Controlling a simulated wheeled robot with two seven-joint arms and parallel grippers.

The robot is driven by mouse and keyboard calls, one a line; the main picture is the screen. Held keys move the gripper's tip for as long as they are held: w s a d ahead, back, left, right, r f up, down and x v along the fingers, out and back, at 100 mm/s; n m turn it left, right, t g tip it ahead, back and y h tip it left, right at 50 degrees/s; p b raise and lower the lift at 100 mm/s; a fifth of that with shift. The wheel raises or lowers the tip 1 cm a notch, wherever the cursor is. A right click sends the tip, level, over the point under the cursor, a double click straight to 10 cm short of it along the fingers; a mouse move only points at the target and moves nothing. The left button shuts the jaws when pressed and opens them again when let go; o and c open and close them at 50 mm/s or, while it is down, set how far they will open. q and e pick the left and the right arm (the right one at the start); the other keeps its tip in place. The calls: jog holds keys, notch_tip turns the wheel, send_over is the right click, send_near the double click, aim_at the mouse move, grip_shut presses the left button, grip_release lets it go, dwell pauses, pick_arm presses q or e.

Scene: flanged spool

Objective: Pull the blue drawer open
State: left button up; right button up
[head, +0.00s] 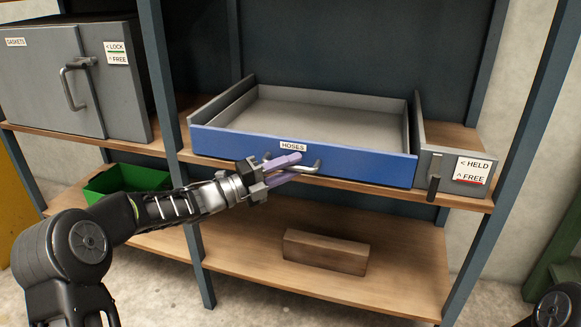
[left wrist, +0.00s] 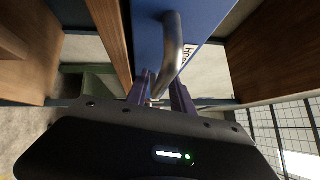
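The blue drawer (head: 350,163) has a "HOSES" label and a bent metal bar handle (head: 312,167) on its front. Its grey tray floor shows from above, and its front looks about level with the grey panel to its right. My left gripper (head: 284,169) is at the handle, with its purple fingers on either side of the bar. In the left wrist view the handle (left wrist: 172,50) runs down between the fingers (left wrist: 162,92), which look closed on it. The handle's far end is partly hidden by the fingers. My right gripper is not in view.
A grey panel (head: 455,160) right of the drawer carries a black lever (head: 433,188), hanging vertically, and a "HELD/FREE" label (head: 473,171). A grey "GASKETS" cabinet (head: 50,80) stands left. Below are a green bin (head: 125,183) and a wooden block (head: 325,252). A shelf post (head: 163,75) stands left of the drawer.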

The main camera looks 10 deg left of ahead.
pick_arm(q)
grip_shut()
dwell(1.1)
